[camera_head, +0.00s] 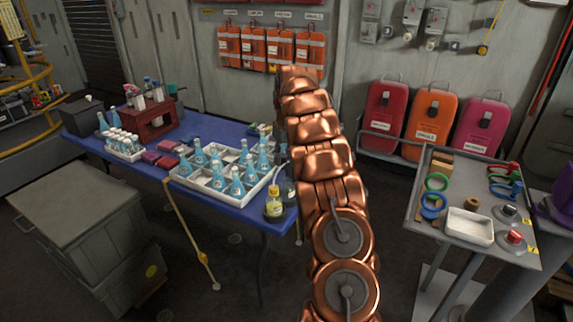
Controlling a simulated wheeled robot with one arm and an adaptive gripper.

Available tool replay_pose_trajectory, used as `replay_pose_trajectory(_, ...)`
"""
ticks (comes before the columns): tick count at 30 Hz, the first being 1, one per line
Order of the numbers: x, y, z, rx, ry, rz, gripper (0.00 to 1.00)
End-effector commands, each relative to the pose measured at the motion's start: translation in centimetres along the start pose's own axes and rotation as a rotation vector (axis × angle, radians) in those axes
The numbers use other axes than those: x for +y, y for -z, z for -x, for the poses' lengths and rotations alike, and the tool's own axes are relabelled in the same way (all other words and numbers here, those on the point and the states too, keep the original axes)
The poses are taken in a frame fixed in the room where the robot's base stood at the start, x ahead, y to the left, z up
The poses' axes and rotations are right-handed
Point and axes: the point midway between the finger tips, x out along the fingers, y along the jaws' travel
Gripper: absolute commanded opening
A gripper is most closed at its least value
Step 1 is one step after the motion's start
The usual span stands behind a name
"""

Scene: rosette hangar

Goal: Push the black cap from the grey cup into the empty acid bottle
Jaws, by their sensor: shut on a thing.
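My copper arm reaches from the bottom of the view up over the right end of the blue table (268,226). My gripper is hidden behind the arm's links. A dark, glassy bottle (287,190) stands at the table's right end, partly covered by the arm; I cannot tell if it is the empty acid bottle. A small yellow bottle (274,205) stands upright at the front right corner. I cannot make out the black cap. A grey cup cannot be told for sure; a dark container (172,91) stands at the back left of the table.
A white tray (207,202) holds several blue flasks. A red rack (152,124) and dark red boxes (167,161) stand left of it. A grey trolley (425,222) with rings and a white dish (470,226) is at right. Grey crates (75,215) stand at front left.

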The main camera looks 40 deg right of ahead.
Motion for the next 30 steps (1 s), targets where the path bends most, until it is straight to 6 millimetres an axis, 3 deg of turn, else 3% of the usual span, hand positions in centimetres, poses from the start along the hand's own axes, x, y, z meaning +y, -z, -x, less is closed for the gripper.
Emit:
replay_pose_trajectory(5,1.4,-0.6,-0.3,-0.001,-0.001,-0.008,0.22)
replay_pose_trajectory(24,1.3,-1.1,-3.7,-0.003,0.001,-0.008,0.22)
replay_pose_trajectory(30,1.2,-1.1,-4.0,-0.002,0.001,-0.008,0.22)
